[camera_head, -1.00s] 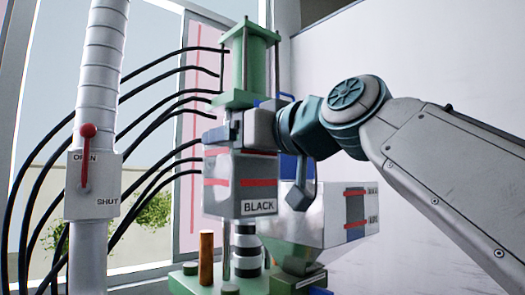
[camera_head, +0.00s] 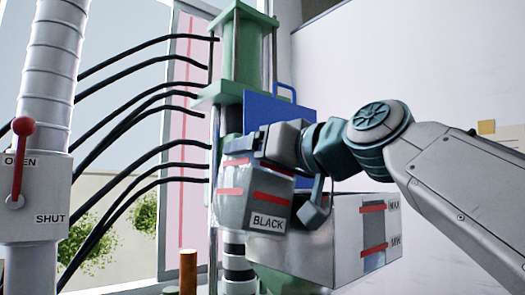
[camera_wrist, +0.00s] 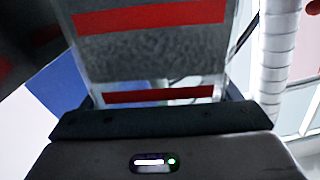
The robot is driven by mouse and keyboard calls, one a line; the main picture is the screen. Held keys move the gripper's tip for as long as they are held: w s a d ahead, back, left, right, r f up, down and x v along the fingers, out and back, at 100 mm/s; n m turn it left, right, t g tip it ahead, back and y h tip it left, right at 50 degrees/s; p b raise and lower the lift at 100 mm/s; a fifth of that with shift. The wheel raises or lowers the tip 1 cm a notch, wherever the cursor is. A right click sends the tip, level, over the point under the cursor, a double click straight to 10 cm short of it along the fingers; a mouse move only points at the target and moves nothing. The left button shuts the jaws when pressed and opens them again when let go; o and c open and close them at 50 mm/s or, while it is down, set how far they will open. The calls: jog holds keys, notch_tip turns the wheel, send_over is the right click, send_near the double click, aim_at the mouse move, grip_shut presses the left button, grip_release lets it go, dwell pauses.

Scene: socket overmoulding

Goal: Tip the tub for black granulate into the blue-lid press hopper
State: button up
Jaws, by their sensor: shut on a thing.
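The grey tub labelled BLACK (camera_head: 232,208), with red bands, hangs in the middle of the head view. It is tilted a little and overlaps the hopper's left side in the picture. My gripper (camera_head: 245,145) is shut on its upper part. The tub's wall (camera_wrist: 150,56) also fills the top of the wrist view, beyond the dark jaw (camera_wrist: 160,118). The pale press hopper (camera_head: 335,235) has a window marked MAX and MIN. Its blue lid (camera_head: 272,112) stands raised behind my gripper. The hopper's mouth and the tub's contents are hidden.
The green press column (camera_head: 247,50) rises behind the tub, with black hoses to its left. A grey pipe (camera_head: 47,85) with a red lever (camera_head: 20,160) marked OPEN and SHUT stands at the left.

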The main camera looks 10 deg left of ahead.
jog(key=m+p, duration=0.1)
jog(key=w+d+m+p, duration=0.1)
jog(key=m, duration=0.1)
jog(key=w+m+p, duration=0.1)
jog(key=m, duration=0.1)
jog(key=shift+d+p, duration=0.4)
jog(key=w+d+r+m+p, duration=0.1)
jog(key=w+d+m+p, duration=0.5)
jog(key=m, duration=0.7)
jog(key=w+p, duration=0.2)
jog(key=p, duration=0.1)
jog(key=shift+w+d+r+p, duration=0.2)
jog(key=shift+w+r+p, duration=0.05)
jog(key=shift+r+p, duration=0.15)
jog(key=shift+f, duration=0.1)
dwell(1.2)
